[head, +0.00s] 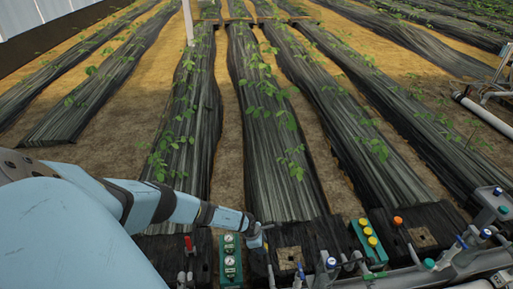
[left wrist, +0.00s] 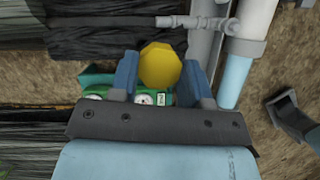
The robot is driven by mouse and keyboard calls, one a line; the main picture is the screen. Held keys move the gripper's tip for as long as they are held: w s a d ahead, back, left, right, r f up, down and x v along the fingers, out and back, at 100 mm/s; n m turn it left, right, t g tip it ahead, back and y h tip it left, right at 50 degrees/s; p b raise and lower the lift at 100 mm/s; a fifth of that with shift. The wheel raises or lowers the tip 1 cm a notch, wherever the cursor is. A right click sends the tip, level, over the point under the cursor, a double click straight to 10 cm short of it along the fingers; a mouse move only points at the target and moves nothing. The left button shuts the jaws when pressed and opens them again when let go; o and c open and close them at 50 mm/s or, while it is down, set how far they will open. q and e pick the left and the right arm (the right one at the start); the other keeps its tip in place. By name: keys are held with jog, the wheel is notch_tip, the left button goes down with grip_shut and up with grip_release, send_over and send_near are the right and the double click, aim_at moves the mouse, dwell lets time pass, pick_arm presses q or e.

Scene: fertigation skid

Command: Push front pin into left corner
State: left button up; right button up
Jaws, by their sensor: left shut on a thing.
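My left gripper (head: 258,240) reaches down at the front edge of the beds, just right of a green gauge panel (head: 230,262). In the left wrist view my left gripper (left wrist: 162,75) has its two blue fingers on either side of a yellow, many-sided knob (left wrist: 160,66) and is shut on it. I cannot tell whether this knob is the front pin's head; its lower part is hidden. The green panel with round gauges (left wrist: 130,97) shows beneath the fingers. No corner socket can be made out. My right gripper is not in view.
A green block with yellow knobs (head: 369,241) and an orange knob (head: 397,221) stand to the right. Grey pipes with blue-handled valves (head: 331,263) run along the front. A red-handled valve (head: 188,244) stands left of the gauge panel. Planted rows (head: 265,140) lie behind.

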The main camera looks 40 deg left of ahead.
pick_arm(q)
jog(key=shift+n+t, duration=0.3)
jog(key=shift+n, duration=0.5)
jog(key=shift+s+a+f+b, duration=0.1)
jog(key=shift+a+f+b, duration=0.35)
jog(key=shift+f+b, duration=1.65)
jog(key=shift+w+a+f+b, duration=0.1)
jog(key=shift+a+f+b, duration=0.4)
jog(key=shift+f+b, duration=1.55)
jog(key=shift+s+a+f+b, duration=0.1)
jog(key=shift+a+f+b, duration=0.35)
jog(key=shift+f+b, duration=1.6)
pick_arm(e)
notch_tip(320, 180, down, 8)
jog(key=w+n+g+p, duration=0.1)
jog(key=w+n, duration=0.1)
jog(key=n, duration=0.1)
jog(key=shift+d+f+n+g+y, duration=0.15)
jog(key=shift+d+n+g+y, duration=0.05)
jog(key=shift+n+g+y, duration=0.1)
pick_arm(q)
jog(key=shift+f, duration=0.65)
jog(key=shift+f, duration=0.15)
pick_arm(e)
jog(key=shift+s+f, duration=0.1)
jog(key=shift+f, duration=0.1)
